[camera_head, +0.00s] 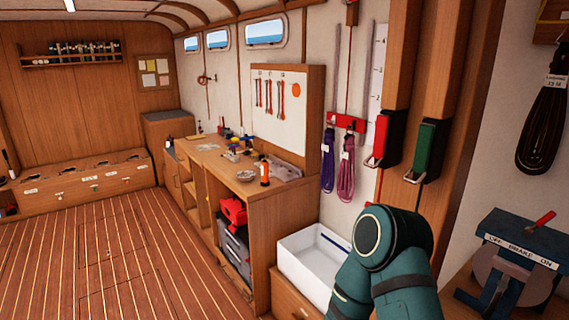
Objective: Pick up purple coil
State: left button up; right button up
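Two coils hang side by side from a red rack (346,122) on the wall, right of the workbench. The left one is a dark violet-blue coil (328,168); the right one is a lighter magenta-purple coil (346,175). Both hang free, each with a small pale mark near its top. One of my teal arms rises from the bottom edge, below and right of the coils, and does not cover them. Neither of my grippers shows in the view.
A white open bin (305,268) stands below the coils. A wooden workbench (276,200) with small tools is to the left. Red (385,138) and green (427,150) cleats sit on wooden posts at right. A brake winch (515,265) and black coil (541,130) are far right. The floor (110,250) is clear.

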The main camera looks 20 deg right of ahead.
aim_at(328, 165)
jog(key=i+u, duration=0.35)
jog(key=i+l+u, duration=0.15)
jog(key=i+u, duration=0.2)
jog(key=i, duration=0.15)
jog(key=i+l, duration=0.15)
jog(key=i, duration=0.3)
jog(key=i+l, duration=0.1)
jog(key=i, duration=0.35)
jog(key=i+l, duration=0.15)
jog(key=i, duration=0.25)
jog(key=i+z, duration=0.2)
jog(key=i, duration=0.4)
jog(key=i+j+z, duration=0.2)
jog(key=i, duration=0.45)
jog(key=z, duration=1.55)
